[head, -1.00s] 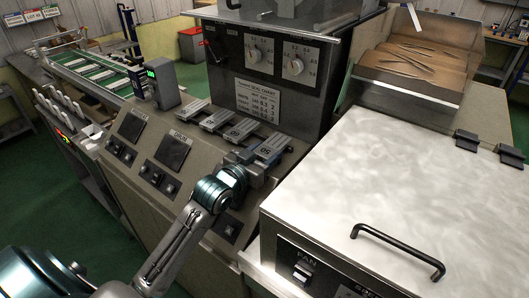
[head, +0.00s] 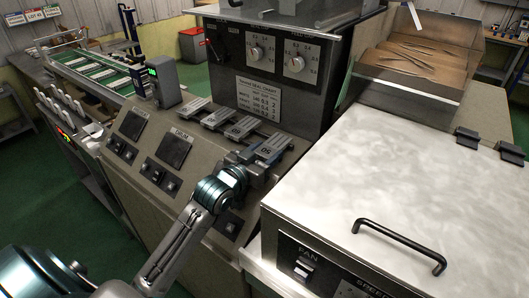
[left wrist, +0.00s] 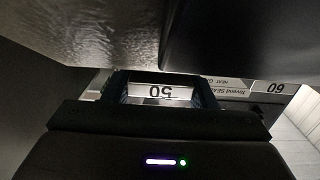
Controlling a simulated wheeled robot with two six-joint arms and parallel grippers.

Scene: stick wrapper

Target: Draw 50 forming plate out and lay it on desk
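The 50 forming plate (head: 270,149) is a grey metal plate at the near right end of a row of similar plates on the sloped machine top. Its label reads upside down in the left wrist view (left wrist: 160,91). My left gripper (head: 250,163) is at the near end of this plate. In the left wrist view, its dark fingers (left wrist: 162,96) stand on both sides of the label. The label nearly fills the gap, and I cannot tell whether the fingers press on the plate. My right gripper is not in view.
Other forming plates (head: 240,130) lie to the left, close together. A seal chart (head: 262,98) is on the upright housing behind. A metal-topped box with a black handle (head: 400,247) stands close on the right. A bin with brown sticks (head: 415,62) is behind it.

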